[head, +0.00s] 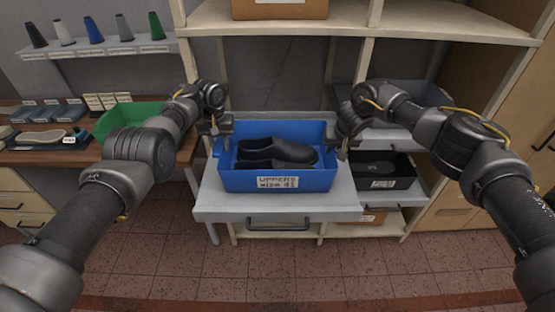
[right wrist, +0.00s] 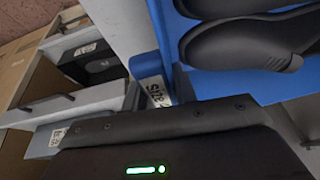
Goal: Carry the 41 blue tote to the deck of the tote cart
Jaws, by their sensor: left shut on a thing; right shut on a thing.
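The blue tote (head: 230,181) is in the middle of the head view, labelled "UPPERS" with a size that looks like 41. Dark shoe uppers (head: 285,150) lie inside it. It is level over a grey pull-out surface (head: 215,205) with a front handle; I cannot tell whether it rests there or hangs just above. My left gripper (head: 222,132) is shut on the tote's left wall. My right gripper (head: 343,143) is shut on its right wall. The right wrist view shows the blue wall (right wrist: 166,35) and uppers (right wrist: 245,40) close up. I cannot identify the tote cart.
A black tote (head: 398,172) stands in an open drawer on the right. A green bin (head: 125,118) sits on the wooden bench at left. A wooden shelf (head: 440,22) with a cardboard box (head: 280,9) is above. The tiled floor (head: 300,275) in front is clear.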

